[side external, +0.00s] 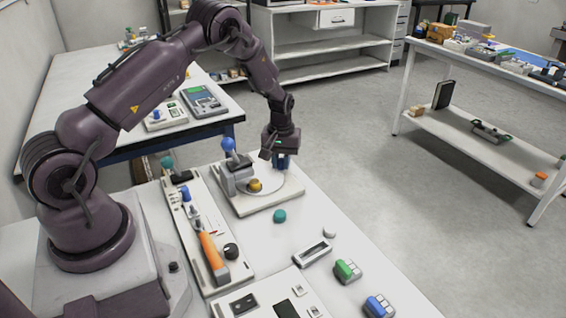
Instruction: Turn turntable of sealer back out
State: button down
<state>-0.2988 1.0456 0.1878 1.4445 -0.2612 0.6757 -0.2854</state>
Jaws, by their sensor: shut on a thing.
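The sealer is a grey body (239,181) with a blue ball-topped lever (229,144), on a pale square base (252,207). Its turntable, a white disc (284,188), lies flat beside the grey body. A yellow-brown round piece (255,185) sits on the disc, close to the body. My gripper (282,163) points down over the far right part of the turntable. It is shut on a small blue upright part, mostly hidden by the fingers. I cannot tell how that part joins the disc.
A teal round piece (279,216) lies in front of the sealer. A panel with an orange-handled lever (213,254) stands to its left.

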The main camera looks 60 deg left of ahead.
jog(key=shift+s+a+n, duration=0.15)
jog(key=shift+a+n, duration=0.45)
jog(key=shift+n, duration=0.35)
jog(key=shift+s+a+n, duration=0.15)
jog(key=shift+a+n, duration=0.4)
jog(key=shift+n, duration=0.4)
jog(key=shift+s+a+n, duration=0.35)
jog(key=shift+a+n, duration=0.15)
jog(key=shift+n, duration=0.45)
jog(key=shift+s+a+n, duration=0.35)
jog(key=shift+a+n, duration=0.15)
jog(key=shift+n, duration=0.45)
jog(key=shift+s, duration=0.1)
jog(key=c, duration=1)
grip_release()
notch_tip(320, 180, up, 13)
